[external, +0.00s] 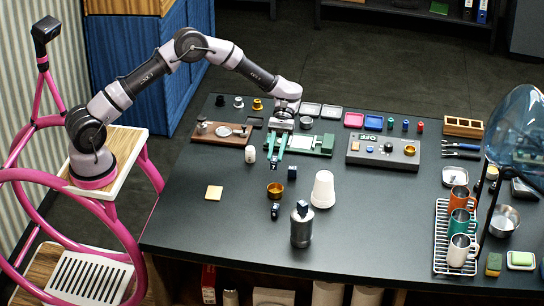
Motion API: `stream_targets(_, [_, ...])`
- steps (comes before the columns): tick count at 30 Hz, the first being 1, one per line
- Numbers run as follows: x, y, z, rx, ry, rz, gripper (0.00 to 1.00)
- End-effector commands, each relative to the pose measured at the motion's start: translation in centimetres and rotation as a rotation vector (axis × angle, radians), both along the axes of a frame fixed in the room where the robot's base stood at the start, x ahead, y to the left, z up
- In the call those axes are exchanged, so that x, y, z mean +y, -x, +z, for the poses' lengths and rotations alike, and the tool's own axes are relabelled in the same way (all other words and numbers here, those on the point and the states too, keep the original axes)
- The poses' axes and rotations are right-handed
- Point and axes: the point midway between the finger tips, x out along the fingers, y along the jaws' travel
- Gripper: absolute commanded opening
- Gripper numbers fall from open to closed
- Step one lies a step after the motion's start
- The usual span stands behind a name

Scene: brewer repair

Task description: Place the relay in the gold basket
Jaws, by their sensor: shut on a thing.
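My gripper (275,158), with green fingers, points down over the table left of the green-and-white board. It is shut on a small dark thing (273,166) at its fingertips, which looks like the relay but is largely hidden by the fingers. A gold basket (275,190), a small round open cup, stands on the table just in front of the gripper, toward the camera. The held thing is apart from the basket. I cannot see clearly inside the basket.
The left front table is mostly clear.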

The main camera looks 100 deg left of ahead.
Motion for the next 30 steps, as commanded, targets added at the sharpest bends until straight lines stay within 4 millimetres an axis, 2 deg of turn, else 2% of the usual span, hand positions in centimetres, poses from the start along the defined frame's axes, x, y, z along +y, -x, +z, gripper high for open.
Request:
stream_targets(3, [0.8,-0.2,-0.3,0.002,-0.002,0.005,0.0])
stream_targets(8, [0.7,-0.2,-1.5,0.003,-0.002,0.003,0.0])
stream_targets(30, [0.7,-0.2,-9.9,0.0,-0.003,0.004,0.0])
